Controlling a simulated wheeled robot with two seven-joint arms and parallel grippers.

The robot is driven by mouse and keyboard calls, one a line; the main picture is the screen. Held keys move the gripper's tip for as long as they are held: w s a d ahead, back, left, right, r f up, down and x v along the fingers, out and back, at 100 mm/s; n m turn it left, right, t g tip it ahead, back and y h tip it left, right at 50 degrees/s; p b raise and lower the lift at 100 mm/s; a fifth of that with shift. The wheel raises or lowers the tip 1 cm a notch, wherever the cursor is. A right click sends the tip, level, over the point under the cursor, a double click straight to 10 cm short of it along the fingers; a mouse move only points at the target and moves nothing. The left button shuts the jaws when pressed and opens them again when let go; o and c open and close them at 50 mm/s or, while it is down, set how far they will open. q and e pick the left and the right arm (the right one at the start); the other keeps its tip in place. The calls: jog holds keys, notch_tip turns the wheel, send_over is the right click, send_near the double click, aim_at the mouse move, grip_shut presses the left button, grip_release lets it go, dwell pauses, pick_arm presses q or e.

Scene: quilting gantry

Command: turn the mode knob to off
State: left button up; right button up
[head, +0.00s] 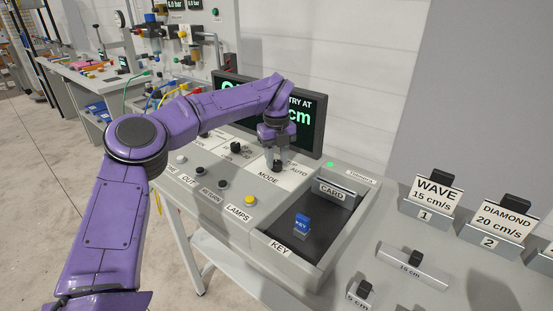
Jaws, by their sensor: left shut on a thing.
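The mode knob (277,166) is a small black knob on the white plate marked MODE, with AUTO printed to its right. The label on its other side is partly covered. My left gripper (277,158) points down at the knob from above and is shut on it. The gripper body hides the top of the knob, so its exact setting cannot be read. My right gripper is not in view.
A display (312,122) stands just behind the knob. Black buttons and a yellow lamps button (250,200) sit in front. To the right is a recessed tray (335,240) with a blue key tag (302,224). Card holders (431,210) stand farther right.

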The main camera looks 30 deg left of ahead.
aim_at(276, 161)
pick_arm(q)
jog(key=shift+a, duration=0.2)
jog(key=o, duration=1)
jog(key=shift+w, duration=0.1)
jog(key=shift+o, duration=0.2)
jog(key=shift+a+f, duration=0.1)
jog(key=shift+f, duration=0.05)
jog(key=shift+r, duration=0.25)
notch_tip(276, 161, up, 10)
jog(key=shift+p, duration=0.35)
